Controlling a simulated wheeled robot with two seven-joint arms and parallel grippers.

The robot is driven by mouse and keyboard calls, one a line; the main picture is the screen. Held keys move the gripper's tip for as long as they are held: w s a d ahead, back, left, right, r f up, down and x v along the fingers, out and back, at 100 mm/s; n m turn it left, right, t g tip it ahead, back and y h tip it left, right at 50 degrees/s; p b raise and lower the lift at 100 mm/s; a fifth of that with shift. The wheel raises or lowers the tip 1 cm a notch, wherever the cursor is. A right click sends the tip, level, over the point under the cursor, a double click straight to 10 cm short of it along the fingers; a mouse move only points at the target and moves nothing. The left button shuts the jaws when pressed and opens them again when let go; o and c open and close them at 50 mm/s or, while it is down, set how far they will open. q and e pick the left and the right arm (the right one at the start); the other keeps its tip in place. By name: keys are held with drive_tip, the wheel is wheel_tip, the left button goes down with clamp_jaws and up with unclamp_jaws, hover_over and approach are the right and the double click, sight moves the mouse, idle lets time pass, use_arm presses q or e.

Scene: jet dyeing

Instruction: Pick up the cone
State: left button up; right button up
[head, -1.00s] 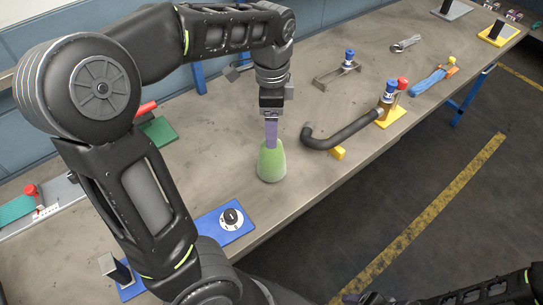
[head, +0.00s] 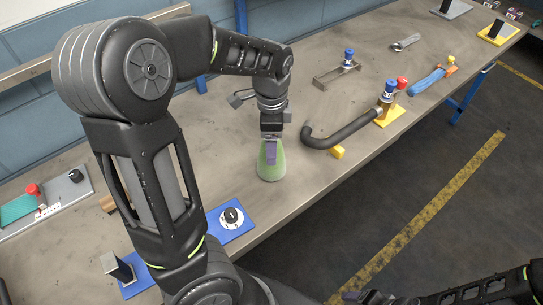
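The cone (head: 268,172) is pale green, wider at its base, and stands upright on the grey workbench (head: 300,110) near its front edge. My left gripper (head: 271,161) points straight down over the cone, with its fingers at the cone's upper part. The fingers hide the cone's top. From this angle I cannot tell how far apart the fingers are or whether they touch the cone. My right arm shows at the bottom right corner; its gripper (head: 356,297) is only partly visible at the bottom edge.
A blue plate with a dial (head: 232,217) sits in front-left. A metal bracket (head: 337,74) stands behind.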

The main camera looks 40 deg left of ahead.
use_arm(q)
drive_tip(key=shift+c, duration=0.4)
clamp_jaws()
idle(0.9)
